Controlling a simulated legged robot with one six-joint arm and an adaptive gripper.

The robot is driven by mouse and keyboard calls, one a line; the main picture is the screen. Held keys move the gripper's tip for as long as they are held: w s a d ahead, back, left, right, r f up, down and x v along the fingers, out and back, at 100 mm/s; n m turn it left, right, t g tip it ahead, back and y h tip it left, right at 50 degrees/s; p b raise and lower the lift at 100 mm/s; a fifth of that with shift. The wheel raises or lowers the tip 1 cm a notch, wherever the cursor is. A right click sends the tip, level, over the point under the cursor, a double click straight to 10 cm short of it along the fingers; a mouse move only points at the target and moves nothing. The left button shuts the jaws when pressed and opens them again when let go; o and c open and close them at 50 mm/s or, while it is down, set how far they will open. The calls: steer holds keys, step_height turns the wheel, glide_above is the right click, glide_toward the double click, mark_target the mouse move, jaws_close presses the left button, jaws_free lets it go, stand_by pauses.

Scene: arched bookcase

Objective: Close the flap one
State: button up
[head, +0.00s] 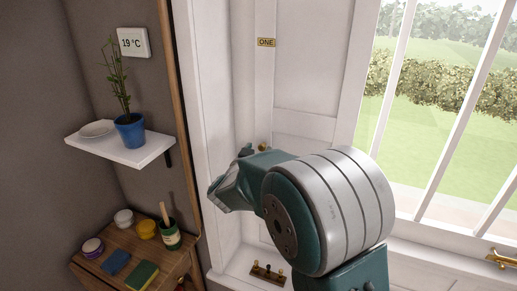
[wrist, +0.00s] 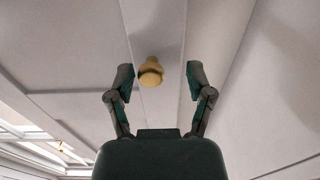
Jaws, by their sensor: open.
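Flap one is a white panelled shutter (head: 305,60) beside the window, with a small label (head: 266,42) reading "ONE". A small brass knob (head: 263,147) sits on it, just beyond my arm. In the wrist view the knob (wrist: 151,72) shows between the two fingertips, slightly left of centre. My gripper (head: 228,182) is open, and nothing is held. In the wrist view my gripper (wrist: 160,74) has one finger on each side of the knob; I cannot tell its distance from it. My arm hides the lower part of the flap in the head view.
A barred window (head: 440,110) is at right, with a brass handle (head: 502,258) on its lower frame. A brass fitting (head: 267,273) lies on the sill. At left, a white shelf (head: 148,152) holds a potted plant (head: 130,130), above a wooden cabinet (head: 100,268) with jars and sponges.

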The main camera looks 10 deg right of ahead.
steer(key=shift+w+d, duration=0.25)
steer(key=shift+d, duration=0.55)
steer(key=shift+a, duration=0.15)
jaws_close()
steer(key=shift+a, duration=0.2)
steer(key=shift+s, duration=0.1)
